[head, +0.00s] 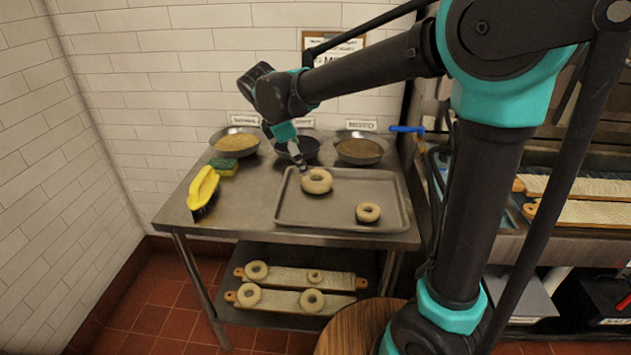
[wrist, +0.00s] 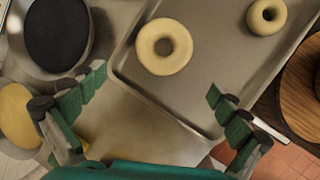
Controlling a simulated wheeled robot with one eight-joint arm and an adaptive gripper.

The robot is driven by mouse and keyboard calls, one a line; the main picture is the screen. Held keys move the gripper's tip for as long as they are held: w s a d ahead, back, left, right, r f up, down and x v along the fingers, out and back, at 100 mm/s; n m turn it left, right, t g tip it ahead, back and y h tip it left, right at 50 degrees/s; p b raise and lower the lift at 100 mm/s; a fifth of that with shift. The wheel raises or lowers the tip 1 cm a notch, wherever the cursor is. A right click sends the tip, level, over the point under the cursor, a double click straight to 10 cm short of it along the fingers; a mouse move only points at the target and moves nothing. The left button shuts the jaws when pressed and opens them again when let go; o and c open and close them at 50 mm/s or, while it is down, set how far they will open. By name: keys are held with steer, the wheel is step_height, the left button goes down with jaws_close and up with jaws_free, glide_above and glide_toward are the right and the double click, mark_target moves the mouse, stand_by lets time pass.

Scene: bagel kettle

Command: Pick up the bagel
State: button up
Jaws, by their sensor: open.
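A pale, ring-shaped bagel (head: 317,181) lies near the far left part of a metal tray on the steel table. It also shows in the wrist view (wrist: 164,46), ahead of my fingers and between their lines. A second, smaller-looking bagel (head: 368,212) lies on the tray's near right part; the wrist view shows it at the top right (wrist: 266,16). My gripper (head: 300,165) is just beside the first bagel in the head view. In the wrist view my gripper (wrist: 155,90) is open, its two fingers wide apart with nothing between them.
The tray (head: 290,213) has a raised rim. Bowls of yellow topping (head: 236,142), dark topping (wrist: 57,32) and brown topping (head: 360,149) stand behind it. A yellow brush (head: 203,188) and green sponge (head: 223,167) lie left. More bagels rest on boards (head: 335,281) on the lower shelf.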

mark_target(314, 178)
steer(key=x, duration=0.4)
steer(key=shift+d+f, duration=0.1)
steer(key=shift+f, duration=0.1)
steer(key=shift+d+x, duration=0.15)
steer(key=shift+x, duration=1.4)
steer(key=shift+d+x, duration=0.15)
steer(key=shift+x, duration=1.4)
steer(key=shift+s+r, duration=0.1)
steer(key=shift+s, duration=0.05)
steer(key=shift+c, duration=0.6)
steer(key=c, duration=0.9)
step_height(314, 178, up, 20)
